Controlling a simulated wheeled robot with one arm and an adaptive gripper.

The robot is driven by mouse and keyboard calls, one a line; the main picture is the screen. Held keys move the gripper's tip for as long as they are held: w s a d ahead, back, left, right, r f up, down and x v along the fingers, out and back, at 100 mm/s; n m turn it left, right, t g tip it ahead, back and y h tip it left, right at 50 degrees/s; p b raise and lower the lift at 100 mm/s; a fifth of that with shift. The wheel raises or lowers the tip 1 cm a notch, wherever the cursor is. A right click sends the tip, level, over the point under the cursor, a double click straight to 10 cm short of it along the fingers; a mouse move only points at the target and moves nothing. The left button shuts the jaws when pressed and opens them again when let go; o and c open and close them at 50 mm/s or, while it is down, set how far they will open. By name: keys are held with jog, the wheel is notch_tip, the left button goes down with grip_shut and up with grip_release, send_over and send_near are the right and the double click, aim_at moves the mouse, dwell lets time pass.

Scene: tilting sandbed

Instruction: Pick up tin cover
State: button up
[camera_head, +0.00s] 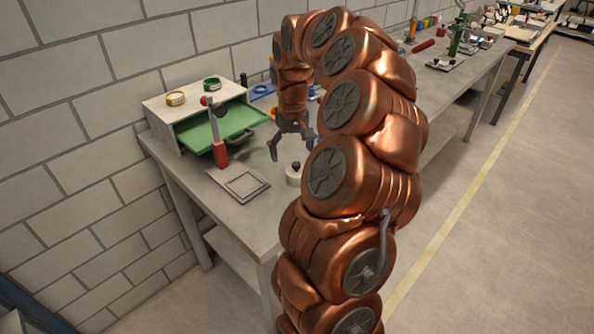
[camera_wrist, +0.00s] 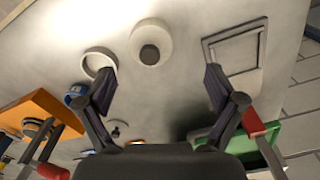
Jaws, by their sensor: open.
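A pale round tin (camera_head: 293,176) with a dark knob on top stands on the workbench, below my gripper in the head view. It looks like the tin with its cover; I cannot make out the seam. In the wrist view the same pale round cover (camera_wrist: 150,33) with its dark knob is at upper middle, beyond my fingertips and between their lines. My gripper (camera_head: 290,149) is open and empty above the bench, and its two spread fingers show in the wrist view (camera_wrist: 160,76). Nothing touches the fingers.
A square-framed plate (camera_head: 245,185) lies left of the tin. A red-handled stand (camera_head: 220,153) and a cabinet with an open green drawer (camera_head: 225,125) are behind it. In the wrist view a shallow white ring (camera_wrist: 98,62) and an orange block (camera_wrist: 42,108) lie at left.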

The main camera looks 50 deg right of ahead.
aim_at(296, 171)
jog(key=shift+s+d+f, duration=0.15)
jog(key=shift+d+f, duration=0.25)
jog(key=shift+d, duration=0.4)
jog(key=shift+a+f+p, duration=0.2)
jog(key=shift+f+p, duration=1.35)
jog(key=shift+f, duration=2.2)
jog(key=shift+c, duration=0.4)
jog(key=c, duration=1.1)
